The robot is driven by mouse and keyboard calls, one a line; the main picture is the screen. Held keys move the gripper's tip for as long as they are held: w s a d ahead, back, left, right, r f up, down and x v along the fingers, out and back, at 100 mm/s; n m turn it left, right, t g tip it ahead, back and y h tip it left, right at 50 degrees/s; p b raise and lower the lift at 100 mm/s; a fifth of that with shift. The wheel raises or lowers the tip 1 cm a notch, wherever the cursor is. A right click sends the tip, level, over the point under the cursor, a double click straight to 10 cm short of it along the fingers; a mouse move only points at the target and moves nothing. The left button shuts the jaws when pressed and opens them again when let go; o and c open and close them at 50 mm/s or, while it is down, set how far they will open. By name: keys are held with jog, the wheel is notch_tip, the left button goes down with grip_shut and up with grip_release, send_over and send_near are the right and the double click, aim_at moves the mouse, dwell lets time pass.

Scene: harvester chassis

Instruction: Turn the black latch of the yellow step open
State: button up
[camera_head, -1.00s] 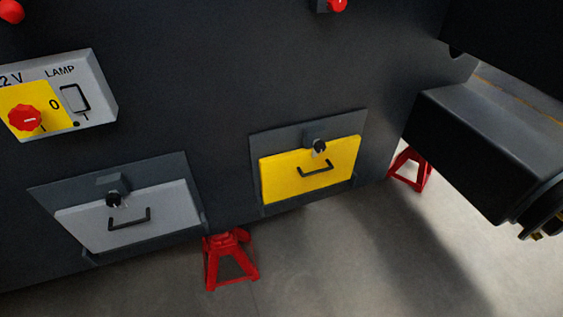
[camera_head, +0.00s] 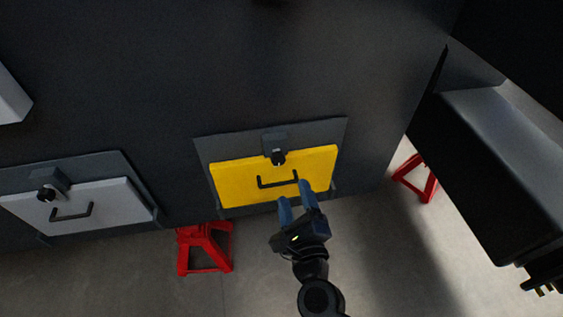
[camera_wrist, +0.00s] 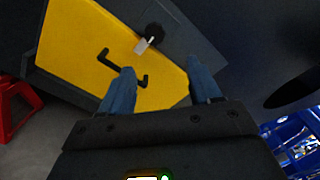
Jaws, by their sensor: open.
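The yellow step (camera_head: 236,183) is a folded-up panel with a black handle (camera_head: 278,182), set in a dark frame low on the chassis. The black latch (camera_head: 278,157) is a small knob with a light tab, at the step's upper edge. In the wrist view the latch (camera_wrist: 154,34) lies ahead of the fingers, with its light tab pointing toward the handle. My gripper (camera_head: 297,193) has blue fingers, open and empty, in front of the step's lower edge, below the latch and apart from it. The fingers also show in the wrist view (camera_wrist: 160,85).
A grey step (camera_head: 110,206) with its own latch and handle is to the left. Red jack stands (camera_head: 205,248) stand on the floor below the chassis. A large black box (camera_head: 480,170) juts out at the right. The floor in front is open.

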aim_at(278, 161)
jog(key=shift+m, duration=0.5)
jog(key=shift+s+a+r+b+x, duration=0.15)
jog(key=shift+a+x, duration=0.15)
jog(key=shift+x, duration=1.4)
jog(key=shift+a+r+b+x, duration=0.1)
jog(key=shift+a+x, duration=0.2)
jog(key=shift+x, duration=1.35)
jog(key=shift+s+a+r+b+x, duration=0.15)
jog(key=shift+a+x, duration=0.15)
jog(key=shift+x, duration=1.4)
jog(key=shift+f, duration=0.1)
jog(key=shift+c, duration=0.3)
jog(key=c, duration=1)
